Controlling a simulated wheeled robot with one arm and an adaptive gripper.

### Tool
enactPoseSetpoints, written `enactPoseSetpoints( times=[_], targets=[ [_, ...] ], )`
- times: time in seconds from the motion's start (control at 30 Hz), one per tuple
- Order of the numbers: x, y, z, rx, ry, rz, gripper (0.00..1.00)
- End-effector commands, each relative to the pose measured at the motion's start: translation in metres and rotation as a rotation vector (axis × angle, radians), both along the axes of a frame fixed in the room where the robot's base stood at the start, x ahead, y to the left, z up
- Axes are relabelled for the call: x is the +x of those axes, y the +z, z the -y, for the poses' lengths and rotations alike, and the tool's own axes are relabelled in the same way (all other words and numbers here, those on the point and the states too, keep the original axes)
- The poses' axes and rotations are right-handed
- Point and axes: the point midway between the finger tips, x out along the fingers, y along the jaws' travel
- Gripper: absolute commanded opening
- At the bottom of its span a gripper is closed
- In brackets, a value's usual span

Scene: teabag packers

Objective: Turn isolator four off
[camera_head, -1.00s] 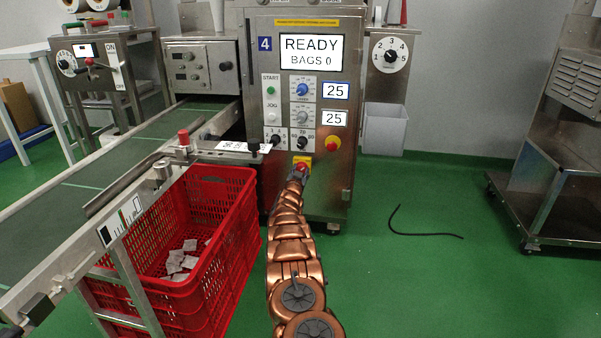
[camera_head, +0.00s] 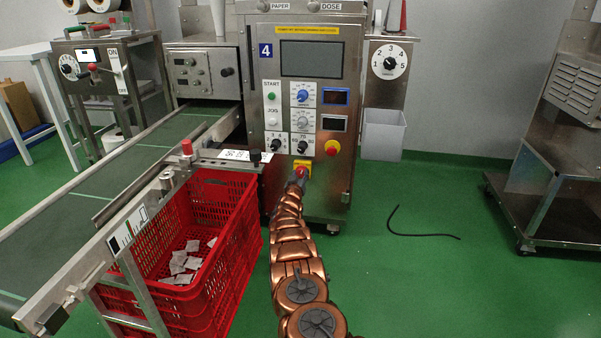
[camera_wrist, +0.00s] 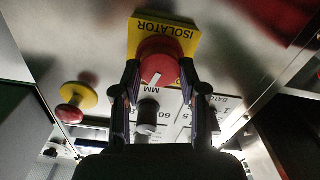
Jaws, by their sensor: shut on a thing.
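Machine four's steel cabinet (camera_head: 327,190), marked with a blue 4 plate (camera_head: 265,51), stands ahead. Its isolator is a red knob on a yellow plate (camera_head: 304,164) low on the front. In the wrist view the red isolator knob (camera_wrist: 158,62) sits between my gripper's fingers, on the yellow plate lettered ISOLATOR (camera_wrist: 182,37). A pale mark on the knob lies at a slant. My gripper (camera_wrist: 160,78) is shut on the knob; in the head view my gripper (camera_head: 299,176) partly covers it. The machine's display (camera_head: 311,58) and both small readouts are dark.
A red emergency button on yellow (camera_head: 332,147) is right of the isolator. A conveyor (camera_head: 105,175) and a red crate (camera_head: 215,180) with teabags stand at left. A black cable (camera_head: 420,234) lies on open green floor at right; a steel cart (camera_head: 550,190) stands beyond.

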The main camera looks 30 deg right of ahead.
Motion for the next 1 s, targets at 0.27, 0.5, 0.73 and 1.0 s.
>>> enactPoseSetpoints(
  times=[0.27, 0.5, 0.73, 1.0],
  targets=[
    [0.0012, 0.0002, -0.0012, -0.2, 0.001, -0.171, 0.07],
    [0.0015, -0.0006, -0.0015, -0.371, 0.0, -0.32, 0.07],
    [0.0017, -0.0014, -0.0019, -0.533, 0.0, -0.461, 0.07],
    [0.0019, -0.0022, -0.0022, -0.692, -0.001, -0.599, 0.07]
  ],
)
